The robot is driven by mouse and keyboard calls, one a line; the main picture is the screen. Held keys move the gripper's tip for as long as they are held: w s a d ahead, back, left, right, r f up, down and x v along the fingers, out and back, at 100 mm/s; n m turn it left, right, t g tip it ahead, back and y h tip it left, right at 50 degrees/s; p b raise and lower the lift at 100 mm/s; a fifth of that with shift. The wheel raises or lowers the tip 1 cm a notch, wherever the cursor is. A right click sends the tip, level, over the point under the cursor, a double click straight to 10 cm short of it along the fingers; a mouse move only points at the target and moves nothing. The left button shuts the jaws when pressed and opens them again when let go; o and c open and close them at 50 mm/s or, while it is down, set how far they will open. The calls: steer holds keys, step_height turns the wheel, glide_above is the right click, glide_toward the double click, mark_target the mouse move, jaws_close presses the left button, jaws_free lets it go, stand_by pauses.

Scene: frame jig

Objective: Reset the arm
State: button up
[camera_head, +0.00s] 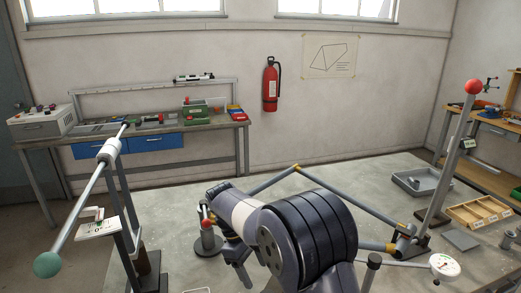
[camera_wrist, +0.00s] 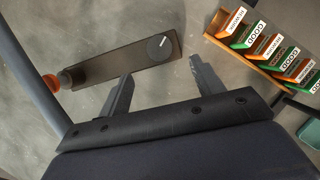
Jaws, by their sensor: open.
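My gripper (camera_wrist: 162,86) is open in the wrist view, with its two dark fingers spread wide and nothing between them. In the head view my arm's large dark joint fills the lower middle. The arm bends down and left there, and it hides part of the bicycle-like tube frame (camera_head: 345,200) behind it. I cannot make out the fingertips clearly in the head view.
A tube with a green ball (camera_head: 47,265) stands at left, a red-ball post (camera_head: 473,87) at right. A white dial gauge (camera_head: 445,264) is at lower right. A wooden tray (camera_head: 480,211) and grey tray (camera_head: 421,184) lie on the right. A workbench (camera_head: 150,126) lines the wall.

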mark_target(269, 291)
steer(key=p+x, duration=0.1)
steer(key=x, duration=0.7)
steer(key=shift+d+f, duration=0.2)
steer(key=shift+f, duration=0.1)
steer(key=shift+f+m, duration=0.1)
steer(key=shift+m, duration=0.4)
steer(key=m+g+y, duration=0.1)
steer(key=m, duration=0.3)
steer(key=shift+w+d, duration=0.1)
steer(key=shift+w, duration=0.05)
steer(key=m+y, duration=0.1)
steer(key=m, duration=0.2)
steer(key=m+g+y, duration=0.1)
steer(key=m, duration=0.1)
steer(key=shift+d+m, duration=0.15)
steer(key=shift+m, duration=0.25)
steer(key=m+y, duration=0.2)
steer(key=m, duration=0.3)
steer(key=shift+d, duration=0.15)
steer(key=m+y, duration=0.1)
steer(key=m, duration=0.2)
steer(key=m+t+y, duration=0.1)
steer(key=m, duration=0.2)
steer(key=shift+d+m+y, duration=0.1)
steer(key=shift+m+y, duration=0.2)
steer(key=shift+m, duration=0.1)
